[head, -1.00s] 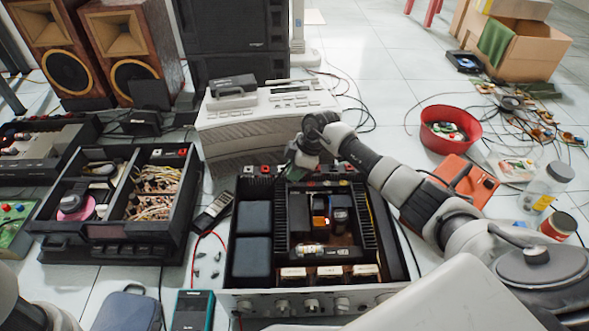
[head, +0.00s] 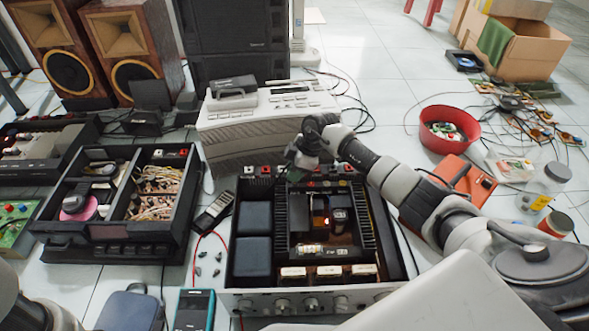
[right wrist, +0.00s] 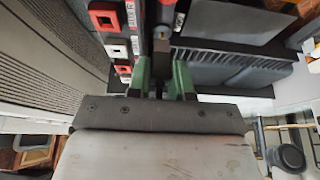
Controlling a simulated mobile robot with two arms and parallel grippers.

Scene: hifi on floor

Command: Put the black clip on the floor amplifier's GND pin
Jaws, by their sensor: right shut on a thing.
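The open-topped amplifier (head: 385,282) sits on the floor in the middle of the head view, its knobbed panel towards me. Red and black sockets line its far edge. My right gripper (head: 298,160) is low over that far edge, between the amplifier and the pale machine behind. In the right wrist view, the green fingers of my right gripper (right wrist: 160,82) are shut on a small dark piece, the black clip (right wrist: 160,62). A small metal post (right wrist: 163,32) shows just beyond the clip; I cannot tell whether they touch. My left gripper is out of view.
A pale machine (head: 270,125) stands close behind the amplifier. Sockets (right wrist: 113,52) lie beside the gripper. A black parts case (head: 120,250) is to the left, with a handheld meter (head: 213,212) between. An orange box (head: 450,190) and red bowl (head: 450,130) are right.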

